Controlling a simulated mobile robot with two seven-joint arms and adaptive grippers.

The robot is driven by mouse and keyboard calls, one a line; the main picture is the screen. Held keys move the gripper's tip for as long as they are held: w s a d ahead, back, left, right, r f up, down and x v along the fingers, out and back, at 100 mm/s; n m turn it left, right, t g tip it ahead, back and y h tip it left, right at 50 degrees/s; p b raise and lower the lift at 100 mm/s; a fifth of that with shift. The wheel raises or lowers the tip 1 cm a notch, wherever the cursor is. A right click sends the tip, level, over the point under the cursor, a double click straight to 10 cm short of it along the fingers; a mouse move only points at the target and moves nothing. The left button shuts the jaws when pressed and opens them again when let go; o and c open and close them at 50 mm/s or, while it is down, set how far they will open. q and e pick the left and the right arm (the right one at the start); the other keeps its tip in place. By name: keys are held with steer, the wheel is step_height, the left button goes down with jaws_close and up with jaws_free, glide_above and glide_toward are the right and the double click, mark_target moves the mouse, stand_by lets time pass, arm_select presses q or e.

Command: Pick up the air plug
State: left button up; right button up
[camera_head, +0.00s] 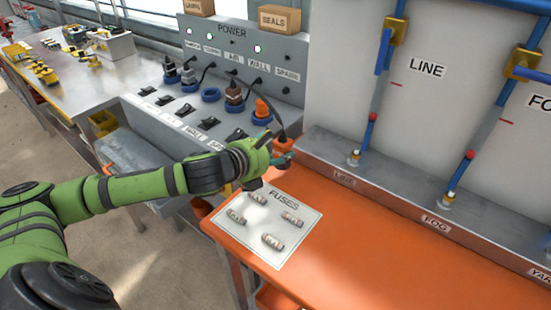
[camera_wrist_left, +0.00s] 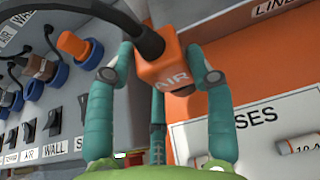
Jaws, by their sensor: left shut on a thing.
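The air plug (camera_head: 286,145) is an orange block with a black cable, held at the orange bench's far left corner beside the power panel. In the left wrist view the air plug (camera_wrist_left: 168,68) shows its AIR lettering. My left gripper (camera_head: 277,156) is shut on it. The teal fingers of my left gripper (camera_wrist_left: 162,77) stand on either side of the block, and the cable leaves its top. The plug's lower part is partly hidden in the head view. My right gripper is not in view.
The grey power panel (camera_head: 287,45) holds several sockets and plugs, including an orange plug (camera_head: 262,109) and a brown plug (camera_head: 234,92). Below are black switches (camera_head: 209,123). A white FUSES mat (camera_head: 285,193) with several fuses lies on the orange bench (camera_head: 350,225). Blue pipes stand at right.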

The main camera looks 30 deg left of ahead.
arm_select(q)
steer(key=w+d+r+p, duration=0.1)
steer(key=d+r+p, duration=0.6)
steer(key=d+r, duration=0.4)
steer(key=shift+w+d+r, duration=0.25)
steer(key=shift+d+r, duration=0.05)
steer(key=shift+r, duration=0.4)
